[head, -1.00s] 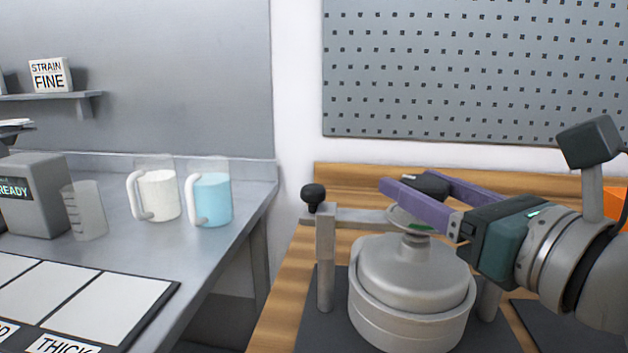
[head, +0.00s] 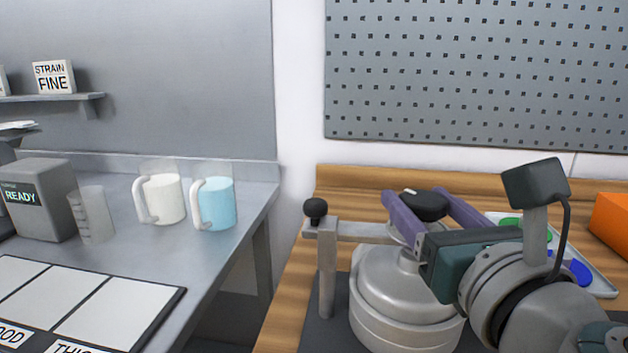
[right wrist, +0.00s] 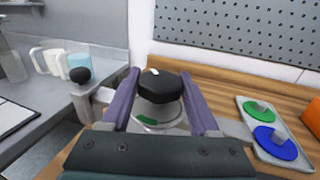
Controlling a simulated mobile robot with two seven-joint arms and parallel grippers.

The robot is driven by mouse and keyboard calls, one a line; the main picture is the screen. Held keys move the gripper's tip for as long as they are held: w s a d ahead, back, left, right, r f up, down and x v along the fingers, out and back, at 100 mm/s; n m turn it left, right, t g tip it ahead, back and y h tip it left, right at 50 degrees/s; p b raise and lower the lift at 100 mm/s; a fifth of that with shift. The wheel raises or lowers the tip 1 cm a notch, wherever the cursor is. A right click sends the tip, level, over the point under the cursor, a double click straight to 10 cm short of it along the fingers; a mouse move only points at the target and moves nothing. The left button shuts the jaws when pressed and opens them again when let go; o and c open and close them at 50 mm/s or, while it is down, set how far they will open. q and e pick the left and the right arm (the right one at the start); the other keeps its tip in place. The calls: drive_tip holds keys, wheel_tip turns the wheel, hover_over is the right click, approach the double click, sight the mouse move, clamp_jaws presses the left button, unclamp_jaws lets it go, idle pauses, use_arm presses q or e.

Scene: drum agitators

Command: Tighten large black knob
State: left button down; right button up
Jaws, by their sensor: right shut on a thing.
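The large black knob (head: 424,204) has a faceted rim and a white mark on top. It sits above the metal drum (head: 397,297), and also shows in the right wrist view (right wrist: 160,87). My right gripper (head: 424,208) has its two purple fingers on either side of the knob and is shut on it. In the right wrist view the fingers (right wrist: 160,92) flank the knob left and right. A green mark shows on the disc under the knob. The part of the drum top behind my gripper is hidden. My left gripper is not in view.
A small black ball knob (head: 315,208) tops the post at the clamp bar's left end. A tray (right wrist: 272,138) with a green and a blue disc lies to the right, near an orange box (head: 611,222).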

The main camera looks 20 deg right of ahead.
drive_tip(key=m+g+h, duration=0.1)
drive_tip(key=m+h, duration=0.1)
drive_tip(key=h, duration=0.1)
drive_tip(key=shift+a+r+p, duration=0.1)
drive_tip(key=shift+r+p, duration=0.05)
drive_tip(key=shift+p, duration=0.15)
drive_tip(key=m+g+h, duration=0.2)
drive_tip(key=h, duration=0.1)
drive_tip(key=shift+m+h, duration=0.4)
drive_tip(key=m+g+h, duration=0.2)
drive_tip(key=g, duration=0.1)
drive_tip(key=shift+w+m+h+b, duration=0.1)
drive_tip(key=shift+m+h+b, duration=0.2)
drive_tip(key=m+g+h+b, duration=0.1)
drive_tip(key=m+g+h, duration=0.1)
drive_tip(key=g, duration=0.1)
drive_tip(key=shift+m+g+b, duration=0.35)
drive_tip(key=shift+m+g, duration=0.15)
drive_tip(key=shift+g+h, duration=0.3)
drive_tip(key=o, duration=1.4)
